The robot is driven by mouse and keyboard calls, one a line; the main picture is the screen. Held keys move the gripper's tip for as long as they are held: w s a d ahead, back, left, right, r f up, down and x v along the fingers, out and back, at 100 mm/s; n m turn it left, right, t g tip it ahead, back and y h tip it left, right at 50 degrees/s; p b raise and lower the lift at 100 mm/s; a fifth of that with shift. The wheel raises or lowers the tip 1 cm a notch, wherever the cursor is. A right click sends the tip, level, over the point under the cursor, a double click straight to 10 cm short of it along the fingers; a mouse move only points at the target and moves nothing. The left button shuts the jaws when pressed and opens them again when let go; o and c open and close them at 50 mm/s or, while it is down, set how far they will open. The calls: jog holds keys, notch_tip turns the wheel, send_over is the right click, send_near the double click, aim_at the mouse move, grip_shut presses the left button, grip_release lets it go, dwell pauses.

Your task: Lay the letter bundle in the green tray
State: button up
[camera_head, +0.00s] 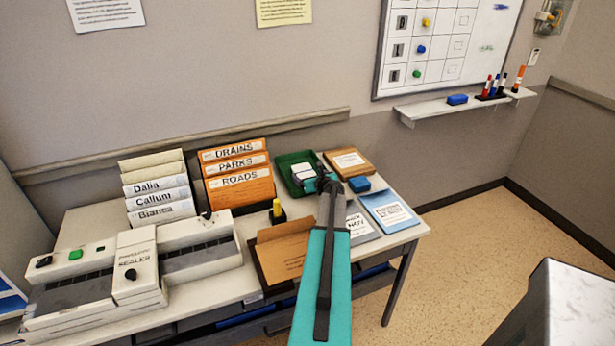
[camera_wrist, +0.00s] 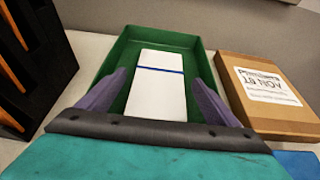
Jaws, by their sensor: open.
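The letter bundle (camera_wrist: 157,93) is a white stack with a blue band across it. In the wrist view it lies lengthwise inside the green tray (camera_wrist: 108,66), within its walls. It also shows small and pale in the tray (camera_head: 284,160) in the head view, partly hidden by my gripper (camera_head: 316,179). My gripper (camera_wrist: 160,77) is open, with one purple finger on each side of the bundle and a gap visible on both sides. The near end of the bundle is hidden behind the gripper body.
A brown parcel (camera_head: 349,162) lies right of the tray. An orange file rack (camera_head: 238,175) stands close on the left. A blue block (camera_head: 359,184), a blue booklet (camera_head: 390,211) and an open brown folder (camera_head: 283,256) lie nearer on the desk.

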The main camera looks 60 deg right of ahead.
jog(key=shift+b+v, duration=0.75)
jog(key=shift+v, duration=3.7)
jog(key=shift+s, duration=0.1)
